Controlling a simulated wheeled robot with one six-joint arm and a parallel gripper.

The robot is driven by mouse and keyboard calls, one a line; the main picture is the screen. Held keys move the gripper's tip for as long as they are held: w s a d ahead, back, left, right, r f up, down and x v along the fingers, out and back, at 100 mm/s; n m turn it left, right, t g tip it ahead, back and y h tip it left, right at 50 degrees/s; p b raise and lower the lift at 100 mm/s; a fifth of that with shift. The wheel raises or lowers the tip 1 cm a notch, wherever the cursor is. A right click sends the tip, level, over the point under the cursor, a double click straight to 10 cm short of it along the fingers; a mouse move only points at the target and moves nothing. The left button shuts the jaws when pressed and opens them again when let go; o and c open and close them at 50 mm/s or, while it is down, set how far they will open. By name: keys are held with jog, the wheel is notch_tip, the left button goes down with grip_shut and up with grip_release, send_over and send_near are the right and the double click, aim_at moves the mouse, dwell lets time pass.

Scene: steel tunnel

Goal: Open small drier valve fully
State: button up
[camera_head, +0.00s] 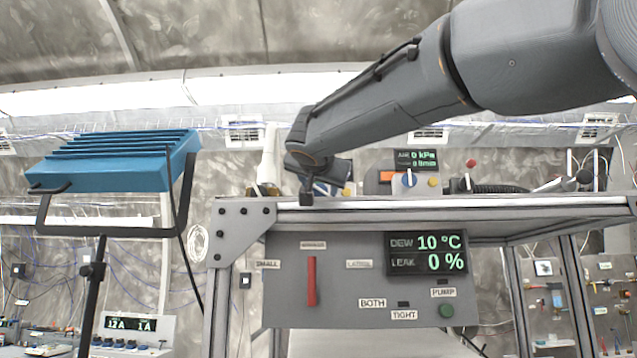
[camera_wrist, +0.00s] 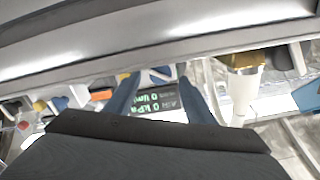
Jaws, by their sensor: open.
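A grey front panel (camera_head: 345,315) under the bench carries a red lever (camera_head: 311,281) standing upright between the SMALL label (camera_head: 268,264) and a label at its right that seems to read LARGE. Smaller labels read BOTH and TIGHT. I cannot tell which part is the small drier valve. A white cylinder with a brass fitting stands at the back of the bench (camera_head: 270,150); it also shows in the wrist view (camera_wrist: 243,90). My gripper (camera_head: 308,193) is over the bench's front edge, above the lever and apart from it. Its fingers (camera_wrist: 158,80) are spread and empty.
The bench top edge (camera_head: 450,205) lies between my gripper and the panel. A display (camera_head: 427,253) reads DEW 10 °C and LEAK 0 %. A blue lamp (camera_head: 115,160) on a stand is at left.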

aim_at(319, 189)
jog(key=shift+w+p, duration=0.6)
jog(key=shift+w, duration=0.9)
jog(key=c, duration=1.1)
jog(key=shift+o, duration=0.2)
jog(key=shift+n+b, duration=0.3)
jog(key=n+b, duration=0.3)
jog(key=n, duration=0.1)
jog(key=shift+f, duration=0.1)
jog(key=shift+n+b, duration=0.75)
jog(key=shift+n, duration=1.55)
